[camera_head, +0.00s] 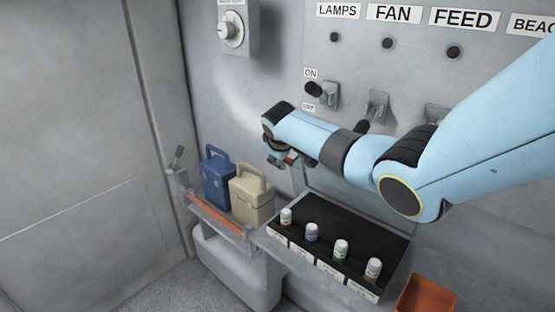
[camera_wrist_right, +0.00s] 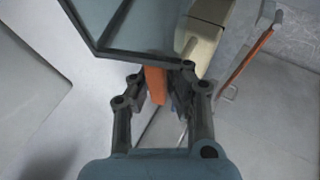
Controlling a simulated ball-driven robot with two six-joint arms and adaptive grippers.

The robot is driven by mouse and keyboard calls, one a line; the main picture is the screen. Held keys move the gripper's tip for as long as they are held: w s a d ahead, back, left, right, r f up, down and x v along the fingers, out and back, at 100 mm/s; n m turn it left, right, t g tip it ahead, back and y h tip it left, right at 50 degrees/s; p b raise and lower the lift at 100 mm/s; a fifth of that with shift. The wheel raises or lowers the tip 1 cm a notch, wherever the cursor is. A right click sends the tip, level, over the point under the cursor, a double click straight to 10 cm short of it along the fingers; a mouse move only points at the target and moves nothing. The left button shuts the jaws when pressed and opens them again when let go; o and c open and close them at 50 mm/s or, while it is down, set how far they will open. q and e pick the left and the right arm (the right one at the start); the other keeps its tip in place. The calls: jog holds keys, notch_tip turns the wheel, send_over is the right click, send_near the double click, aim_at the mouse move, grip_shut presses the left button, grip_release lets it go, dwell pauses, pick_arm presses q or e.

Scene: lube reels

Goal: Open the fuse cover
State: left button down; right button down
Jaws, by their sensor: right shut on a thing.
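The fuse cover (camera_head: 345,196) is a pale, see-through-looking panel with a thin frame. It stands raised at a steep tilt behind the black fuse tray (camera_head: 325,222), partly hidden by my right arm. In the right wrist view the cover (camera_wrist_right: 145,25) shows as a glassy pane with a dark frame. My right gripper (camera_head: 283,158) is at the cover's upper left end. In the wrist view the right gripper (camera_wrist_right: 160,85) is shut on an orange tab (camera_wrist_right: 156,86) at the cover's edge. My left gripper is not in view.
Several small white-capped fuses (camera_head: 312,232) stand in the tray. A blue can (camera_head: 217,178) and a beige can (camera_head: 251,196) stand on a shelf to the left. An orange bin (camera_head: 427,295) is at lower right. Switches (camera_head: 377,105) line the wall behind my arm.

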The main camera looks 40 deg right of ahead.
jog(key=shift+w+d+r, duration=0.25)
jog(key=shift+d+r, duration=0.05)
jog(key=shift+r, duration=0.05)
jog(key=c, duration=1.8)
grip_release()
jog(key=o, duration=0.5)
jog(key=shift+s+a, duration=0.1)
jog(key=shift+f, duration=0.15)
jog(key=shift+s, duration=0.1)
jog(key=v, duration=1.2)
